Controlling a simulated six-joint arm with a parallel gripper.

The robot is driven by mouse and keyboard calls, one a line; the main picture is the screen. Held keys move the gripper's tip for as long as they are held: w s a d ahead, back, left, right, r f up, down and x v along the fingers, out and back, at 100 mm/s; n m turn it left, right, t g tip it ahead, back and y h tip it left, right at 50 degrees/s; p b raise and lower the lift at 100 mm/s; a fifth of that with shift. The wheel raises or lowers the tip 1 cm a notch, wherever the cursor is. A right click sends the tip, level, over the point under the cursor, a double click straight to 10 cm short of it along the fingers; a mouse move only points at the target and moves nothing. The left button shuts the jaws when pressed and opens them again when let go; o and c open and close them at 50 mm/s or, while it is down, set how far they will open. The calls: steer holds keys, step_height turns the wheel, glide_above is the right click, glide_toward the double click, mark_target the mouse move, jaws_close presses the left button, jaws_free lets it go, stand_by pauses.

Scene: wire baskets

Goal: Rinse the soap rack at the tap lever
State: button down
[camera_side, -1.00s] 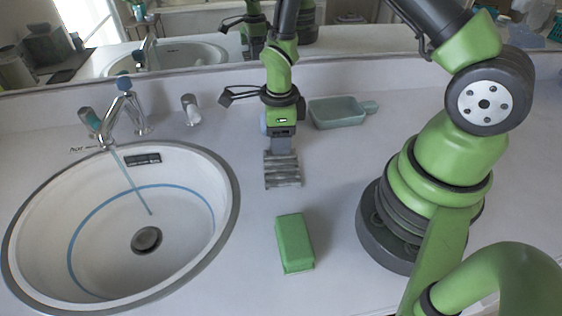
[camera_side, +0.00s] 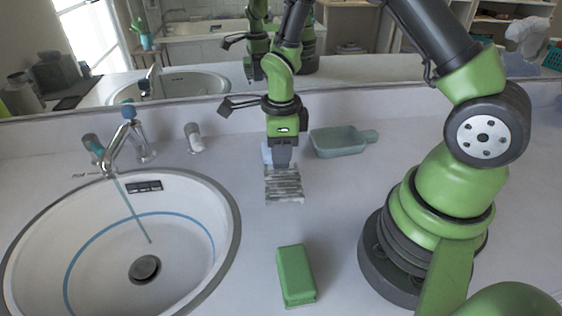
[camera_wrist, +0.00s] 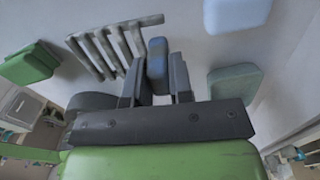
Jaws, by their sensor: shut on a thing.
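The chrome tap (camera_side: 118,150) stands behind the basin at the left, with a blue-topped lever (camera_side: 128,110) and a teal end (camera_side: 92,143). A thin stream (camera_side: 131,210) runs from it into the basin. My gripper is right of the basin, apart from the tap.
The white basin (camera_side: 215,262) fills the left. A green block (camera_side: 296,276) lies in front of the rack. A pale teal dish (camera_side: 340,142) is behind right. A small blue thing (camera_side: 267,153) shows beside my gripper. A white-topped fitting (camera_side: 194,138) stands near the tap.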

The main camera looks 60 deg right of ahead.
mark_target(279, 167)
step_height(279, 167, up, 5)
steer(key=shift+f, duration=0.15)
steer(key=shift+r, duration=0.4)
steer(key=shift+r+n, duration=0.25)
steer(key=shift+n, duration=0.25)
steer(key=n, duration=0.3)
steer(key=r+n, duration=0.1)
steer(key=shift+s+a+n+t+y, duration=0.1)
steer(key=shift+a+n+t+y, duration=0.2)
steer(key=shift+n, duration=0.1)
steer(key=w+a+f+n+g+y, duration=0.15)
steer(key=a+n+y, duration=0.55)
steer(key=a, duration=1.2)
steer(key=w+d+f+m+t+h, duration=0.4)
steer(key=w+d+f+m+t, duration=0.2)
steer(key=w+f+m+t, duration=0.5)
steer(key=w+a+m+g, duration=0.1)
steer(key=w+a+m, duration=0.1)
steer(key=w+a, duration=0.4)
steer(key=shift+w+r, duration=0.3)
steer(key=shift+w, duration=1.4)
